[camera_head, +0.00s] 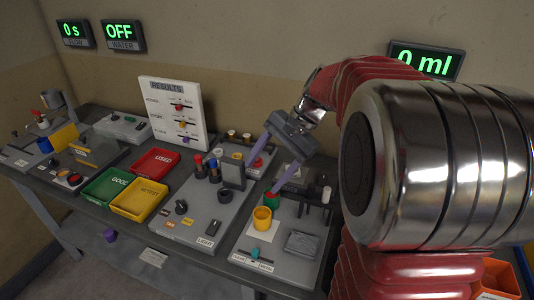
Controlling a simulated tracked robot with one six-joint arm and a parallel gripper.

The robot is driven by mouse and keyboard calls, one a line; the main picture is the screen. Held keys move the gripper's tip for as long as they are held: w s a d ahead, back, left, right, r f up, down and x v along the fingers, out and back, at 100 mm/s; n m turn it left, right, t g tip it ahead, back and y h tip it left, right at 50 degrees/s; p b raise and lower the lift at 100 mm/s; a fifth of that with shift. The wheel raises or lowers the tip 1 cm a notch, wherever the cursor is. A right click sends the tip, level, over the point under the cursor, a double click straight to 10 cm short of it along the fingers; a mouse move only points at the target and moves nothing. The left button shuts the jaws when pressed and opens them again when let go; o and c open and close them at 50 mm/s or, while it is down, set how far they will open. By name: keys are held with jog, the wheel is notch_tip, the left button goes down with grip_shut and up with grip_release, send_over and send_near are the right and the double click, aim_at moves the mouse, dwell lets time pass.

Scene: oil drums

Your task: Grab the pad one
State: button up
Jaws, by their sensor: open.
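My gripper (261,180) has two long purple fingers spread apart, pointing down and left over the bench. No object shows between them. The right fingertip appears close to a green and red cup (272,201); I cannot tell whether it touches. A yellow cup (262,218) stands on a white square just in front. A dark grey, flat, pad-like block (301,243) lies on the right grey panel (285,263), to the right of the yellow cup and apart from my gripper. I cannot tell for certain which thing is called the pad.
Red (155,162), green (107,183) and yellow (139,199) trays sit left of centre. A white results board (173,108) stands behind. The middle panel (188,227) holds knobs and an upright dark plate (232,174). My arm hides the bench's right side.

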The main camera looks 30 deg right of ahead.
jog(key=w+d+f+m+t+y, duration=0.1)
jog(key=d+f+m, duration=0.3)
jog(key=d, duration=0.5)
jog(key=w+d+f+m+t+y, duration=0.2)
jog(key=d+f+m+t+y, duration=0.1)
jog(key=d, duration=0.7)
jog(key=w+d+f+m+t+y, duration=0.1)
jog(key=d+f+m, duration=0.4)
jog(key=d, duration=0.5)
jog(key=shift+w+d+f+t+y, duration=0.15)
jog(key=shift+w+t+y, duration=0.2)
jog(key=shift+t, duration=0.25)
jog(key=x, duration=0.8)
jog(key=shift+w, duration=0.1)
jog(key=shift+a, duration=0.25)
jog(key=shift+w+f, duration=0.1)
jog(key=shift+x, duration=2.55)
jog(key=shift+w, duration=0.1)
